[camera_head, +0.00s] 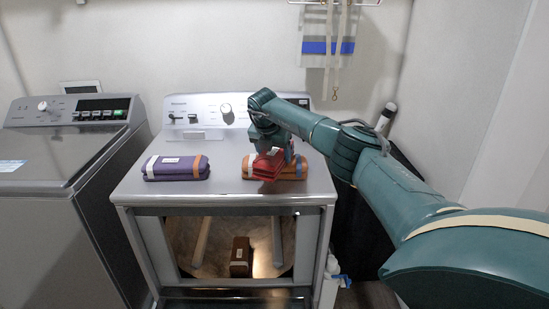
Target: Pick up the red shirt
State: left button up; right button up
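The red shirt (268,166) is a small bunched cloth at the right front of the washer top. It overlaps a folded orange-brown cloth (299,171) in the picture. My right gripper (272,150) points down onto the red shirt and appears closed around its upper part, with a dark finger showing at its right side. The gripper hides part of the shirt. Whether the shirt rests on the orange-brown cloth or is held just above it cannot be told. My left gripper is out of view.
A folded purple cloth (176,168) lies on the left of the white washer top (222,190). A grey washer (62,160) stands to the left. A brown box (240,256) sits in the opening below. The washer top between the cloths is clear.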

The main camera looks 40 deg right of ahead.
jog(key=c, duration=0.7)
notch_tip(320, 180, up, 9)
jog(key=shift+f+b, duration=0.1)
jog(key=shift+b, duration=0.6)
jog(key=shift+r, duration=0.3)
jog(key=shift+s+d+n, duration=0.15)
jog(key=shift+s+n, duration=0.1)
jog(key=shift+n, duration=0.25)
jog(key=s+d+n+t+y, duration=0.1)
jog(key=s+d+n, duration=0.2)
jog(key=d, duration=0.1)
send_over(294, 162)
jog(key=s+a, duration=0.1)
jog(key=shift+n+t, duration=0.3)
jog(key=f, duration=0.9)
jog(key=shift+s+a, duration=0.15)
jog(key=shift+s, duration=0.05)
